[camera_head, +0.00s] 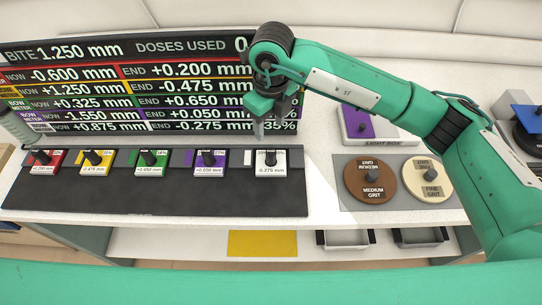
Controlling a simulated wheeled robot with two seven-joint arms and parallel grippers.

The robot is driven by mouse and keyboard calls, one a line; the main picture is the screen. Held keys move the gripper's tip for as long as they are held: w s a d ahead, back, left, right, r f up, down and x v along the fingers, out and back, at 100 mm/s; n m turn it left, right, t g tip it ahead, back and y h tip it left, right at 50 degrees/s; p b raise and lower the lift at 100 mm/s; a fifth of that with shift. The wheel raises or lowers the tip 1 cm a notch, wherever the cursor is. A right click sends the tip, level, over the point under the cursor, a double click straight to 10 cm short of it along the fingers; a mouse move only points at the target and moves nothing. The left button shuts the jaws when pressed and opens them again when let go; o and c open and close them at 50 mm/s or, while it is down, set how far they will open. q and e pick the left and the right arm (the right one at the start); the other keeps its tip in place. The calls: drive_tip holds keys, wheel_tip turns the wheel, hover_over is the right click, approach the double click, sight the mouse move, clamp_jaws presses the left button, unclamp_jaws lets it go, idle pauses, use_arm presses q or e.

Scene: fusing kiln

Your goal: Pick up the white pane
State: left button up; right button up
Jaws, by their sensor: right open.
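The white pane (270,170) stands at the right end of a dark rack (150,198) in the head view. It has a dark knob on it and a label reading -0.275 mm. My right gripper (258,128) comes down from above, just above and slightly left of the white pane, and is apart from it. Its jaws are open and look empty. My left gripper is not in view.
Red (45,160), yellow (97,160), green (151,160) and purple (209,160) panes stand left in the rack. A display board (130,50) rises behind. Brown (370,182) and cream (428,182) grit discs and a light box (378,128) lie right.

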sight(272, 151)
drive_tip(key=f+p, duration=0.2)
drive_tip(key=f, duration=0.4)
drive_tip(key=f+p, duration=0.2)
drive_tip(key=f, duration=0.5)
drive_tip(key=shift+d+f, duration=0.2)
drive_tip(key=shift+f, duration=0.05)
drive_tip(key=shift+w, duration=0.1)
clamp_jaws()
drive_tip(key=shift+r, duration=0.1)
